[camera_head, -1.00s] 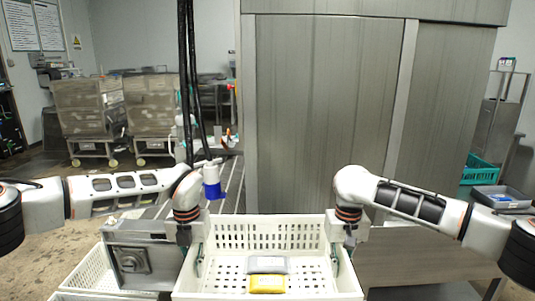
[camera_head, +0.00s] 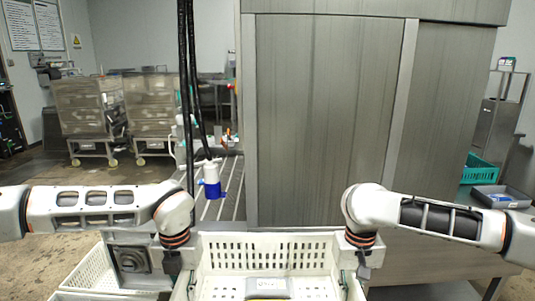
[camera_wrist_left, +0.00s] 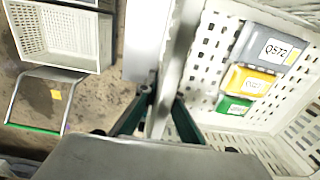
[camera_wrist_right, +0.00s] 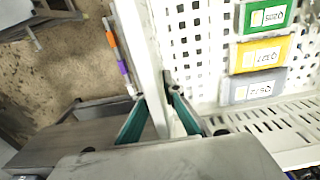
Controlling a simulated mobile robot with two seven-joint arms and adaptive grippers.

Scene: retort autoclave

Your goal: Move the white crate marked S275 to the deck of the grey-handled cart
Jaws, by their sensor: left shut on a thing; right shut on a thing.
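The white crate (camera_head: 320,245) is in front of me at the bottom of the head view, its near part cut off. My left gripper (camera_head: 190,278) is shut on its left wall, also seen in the left wrist view (camera_wrist_left: 160,112). My right gripper (camera_head: 346,278) is shut on its right wall, also seen in the right wrist view (camera_wrist_right: 160,112). Inside lie a grey pack (camera_wrist_left: 265,45), a yellow pack (camera_wrist_left: 248,82) and a green pack (camera_wrist_left: 234,106). I cannot read an S275 mark on the crate. I cannot make out a grey cart handle.
Another white crate (camera_head: 88,270) stands low on the left beside a grey metal housing (camera_head: 132,262). A frame with a green bar (camera_wrist_left: 35,129) shows in the left wrist view. A large steel cabinet (camera_head: 325,120) stands ahead. A steel table (camera_head: 430,256) is on the right.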

